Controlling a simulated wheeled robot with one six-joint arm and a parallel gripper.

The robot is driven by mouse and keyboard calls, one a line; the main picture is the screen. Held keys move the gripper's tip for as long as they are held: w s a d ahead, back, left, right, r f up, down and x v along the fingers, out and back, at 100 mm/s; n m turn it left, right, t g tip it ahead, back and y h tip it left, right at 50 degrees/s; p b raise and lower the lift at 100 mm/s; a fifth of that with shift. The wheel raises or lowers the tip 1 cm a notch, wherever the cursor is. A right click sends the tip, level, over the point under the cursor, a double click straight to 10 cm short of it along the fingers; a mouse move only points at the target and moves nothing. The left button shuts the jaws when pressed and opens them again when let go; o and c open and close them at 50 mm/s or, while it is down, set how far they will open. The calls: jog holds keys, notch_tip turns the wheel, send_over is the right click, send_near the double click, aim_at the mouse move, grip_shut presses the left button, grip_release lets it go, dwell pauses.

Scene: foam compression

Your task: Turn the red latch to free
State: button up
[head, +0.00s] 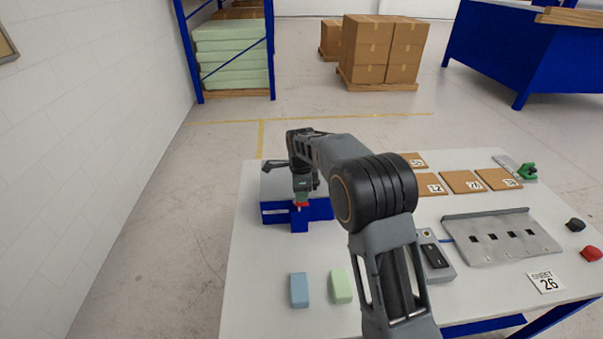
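A blue fixture (272,213) sits on the white table (255,280) near its back left corner. A small red part, which looks like the red latch (302,205), shows at the front of the fixture. My gripper (302,199) points down right over the red latch. The fingers are small and partly merge with the latch, so I cannot tell whether they touch it or how far apart they are. My arm hides part of the fixture's right side.
A blue foam block (299,290) and a green foam block (341,287) stand at the front left. Brown numbered tiles (460,182), a slotted metal plate (500,237), a handheld device (435,256) and a "SHEET 26" card (546,282) lie at right.

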notch_tip(320, 180, up, 11)
dwell(0.4)
notch_tip(320, 180, down, 4)
jog(key=s+n, duration=0.2)
jog(key=n, duration=0.7)
jog(key=s+d+r+n+t, duration=0.1)
jog(key=s+d+n, duration=0.3)
jog(key=s, duration=0.8)
jog(key=s+d+r+n+t, duration=0.1)
jog(key=s+d+n+t, duration=0.2)
jog(key=s, duration=1)
jog(key=shift+d+n, duration=1.1)
jog(key=shift+d, duration=0.95)
